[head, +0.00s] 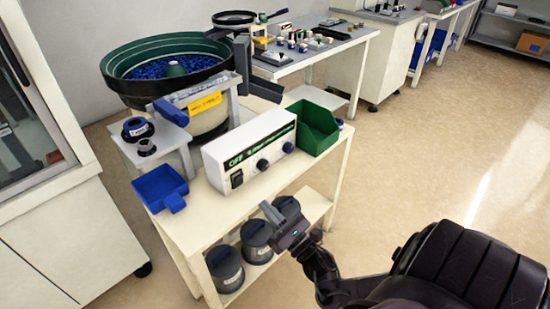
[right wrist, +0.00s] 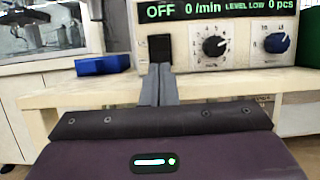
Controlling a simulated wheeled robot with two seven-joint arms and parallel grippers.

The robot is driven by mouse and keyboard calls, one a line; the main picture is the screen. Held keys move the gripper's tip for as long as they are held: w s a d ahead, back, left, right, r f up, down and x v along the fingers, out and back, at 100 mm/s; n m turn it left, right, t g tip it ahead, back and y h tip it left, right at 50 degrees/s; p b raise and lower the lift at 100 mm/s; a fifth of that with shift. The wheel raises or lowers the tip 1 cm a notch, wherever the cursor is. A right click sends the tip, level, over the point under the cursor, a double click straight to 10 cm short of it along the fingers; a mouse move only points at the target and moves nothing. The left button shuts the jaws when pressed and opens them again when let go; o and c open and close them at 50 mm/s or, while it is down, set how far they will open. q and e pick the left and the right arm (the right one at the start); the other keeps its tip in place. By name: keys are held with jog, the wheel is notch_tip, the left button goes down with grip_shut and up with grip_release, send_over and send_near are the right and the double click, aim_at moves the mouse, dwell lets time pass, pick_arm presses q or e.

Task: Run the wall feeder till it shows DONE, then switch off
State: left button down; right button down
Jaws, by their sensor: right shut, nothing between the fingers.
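The feeder's white control box (head: 250,152) stands on the bench below the bowl feeder. In the right wrist view its display (right wrist: 225,9) reads OFF, 0/min, LEVEL LOW, 0 pcs. A black rocker switch (head: 237,179) is at the left of its front, and two knobs, black (right wrist: 213,46) and blue (right wrist: 277,43), are to the right. The bowl (head: 108,68) is dark with a green inside and holds many blue parts. My right gripper (head: 268,209) is shut and empty, in front of the box. Its fingers point at the switch (right wrist: 160,48) and partly cover its lower end. My left gripper is not in view.
A green bin (head: 316,130) stands right of the box. A blue tray (head: 160,185) sits at the bench's left end. Several grey canisters (head: 256,238) stand on the shelf below. A cabinet (head: 45,190) is at left; open floor (head: 420,150) lies to the right.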

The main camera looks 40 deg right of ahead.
aim_at(240, 178)
jog(key=x, duration=0.8)
jog(key=shift+w, duration=0.3)
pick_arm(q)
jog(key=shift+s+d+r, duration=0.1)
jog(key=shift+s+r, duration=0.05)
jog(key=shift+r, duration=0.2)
pick_arm(e)
jog(key=shift+r, duration=0.1)
jog(key=shift+w+r+g+p, duration=0.3)
jog(key=shift+r+p, duration=0.1)
jog(key=shift+p, duration=0.75)
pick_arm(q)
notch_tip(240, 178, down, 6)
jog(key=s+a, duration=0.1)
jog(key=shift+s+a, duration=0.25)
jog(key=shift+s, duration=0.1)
pick_arm(e)
jog(key=shift+f, duration=0.15)
